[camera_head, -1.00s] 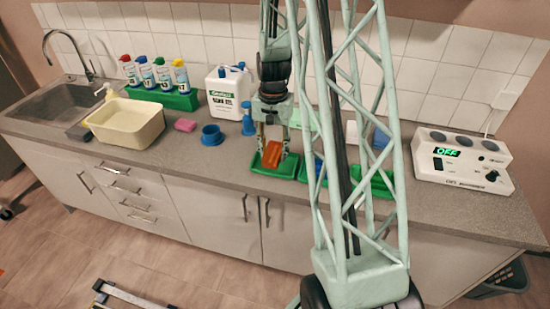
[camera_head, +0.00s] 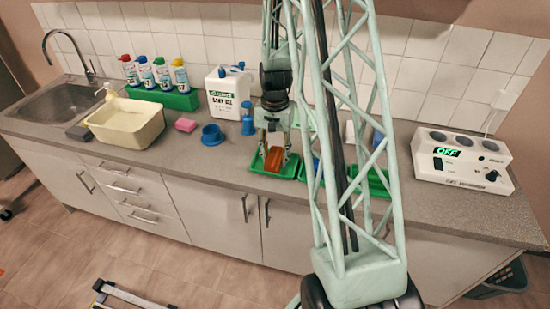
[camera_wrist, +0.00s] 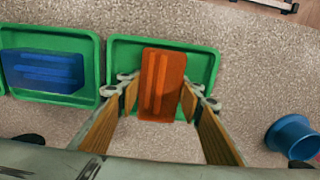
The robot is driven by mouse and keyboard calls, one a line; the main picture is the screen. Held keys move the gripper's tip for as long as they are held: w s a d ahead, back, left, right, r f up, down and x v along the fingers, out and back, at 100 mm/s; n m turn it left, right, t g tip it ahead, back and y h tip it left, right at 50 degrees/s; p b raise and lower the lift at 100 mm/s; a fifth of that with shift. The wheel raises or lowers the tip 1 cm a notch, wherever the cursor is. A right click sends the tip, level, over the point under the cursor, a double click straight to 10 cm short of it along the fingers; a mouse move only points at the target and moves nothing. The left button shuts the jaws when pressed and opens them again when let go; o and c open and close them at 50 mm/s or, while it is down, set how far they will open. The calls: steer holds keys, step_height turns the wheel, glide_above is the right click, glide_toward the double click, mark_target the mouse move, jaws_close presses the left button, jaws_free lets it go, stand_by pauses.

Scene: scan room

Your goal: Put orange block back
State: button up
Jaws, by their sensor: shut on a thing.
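The orange block (camera_wrist: 162,84) is between the two fingers of my gripper (camera_wrist: 160,98) in the wrist view, over a green tray (camera_wrist: 120,62). In the head view, my gripper (camera_head: 274,154) points down at the left-hand green tray (camera_head: 256,169), with the orange block (camera_head: 274,157) between its fingers.
A second green tray (camera_wrist: 93,98) holds a blue block (camera_wrist: 43,70). The white control box (camera_head: 462,160) stands at right.

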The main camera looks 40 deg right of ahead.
mark_target(275, 155)
steer(key=shift+f, duration=0.15)
steer(key=o, duration=1)
step_height(275, 155, up, 12)
steer(key=shift+r+p, duration=0.2)
steer(key=shift+p, duration=0.1)
stand_by(0.4)
stand_by(0.6)
